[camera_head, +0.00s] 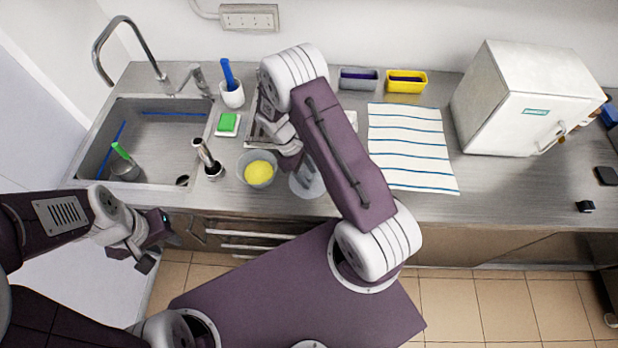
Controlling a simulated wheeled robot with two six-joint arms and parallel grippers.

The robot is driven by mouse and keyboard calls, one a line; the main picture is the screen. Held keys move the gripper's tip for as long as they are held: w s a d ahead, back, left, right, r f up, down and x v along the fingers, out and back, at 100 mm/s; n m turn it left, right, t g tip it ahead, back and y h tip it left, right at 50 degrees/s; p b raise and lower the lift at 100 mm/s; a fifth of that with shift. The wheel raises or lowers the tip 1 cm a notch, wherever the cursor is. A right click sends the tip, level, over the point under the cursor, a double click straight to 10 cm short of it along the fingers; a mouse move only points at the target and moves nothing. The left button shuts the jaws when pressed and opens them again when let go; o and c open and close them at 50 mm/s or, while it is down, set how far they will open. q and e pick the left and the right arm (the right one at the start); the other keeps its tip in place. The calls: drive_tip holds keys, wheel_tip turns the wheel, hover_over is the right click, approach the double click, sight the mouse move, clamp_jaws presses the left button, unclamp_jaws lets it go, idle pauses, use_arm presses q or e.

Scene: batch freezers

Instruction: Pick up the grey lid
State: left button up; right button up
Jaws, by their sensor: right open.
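A round, pale grey, disc-like thing (309,188), which looks like the grey lid, lies on the steel counter near its front edge. It is partly hidden by my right arm. My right gripper (291,158) points down just beside and above it, close to a grey bowl with yellow contents (258,172). The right gripper is open; its fingertips are partly hidden, and I cannot tell whether they touch the disc. My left gripper (153,246) hangs in front of the counter below the sink, away from the disc. Its finger gap is unclear.
The sink (150,140) is at left, with a green-handled item in it. A green sponge (228,122), white cup (232,95) and dark upright tool (210,165) stand nearby. A striped towel (410,145) and white freezer (525,95) are at right.

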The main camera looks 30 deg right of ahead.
clamp_jaws()
drive_tip(key=shift+r, duration=0.1)
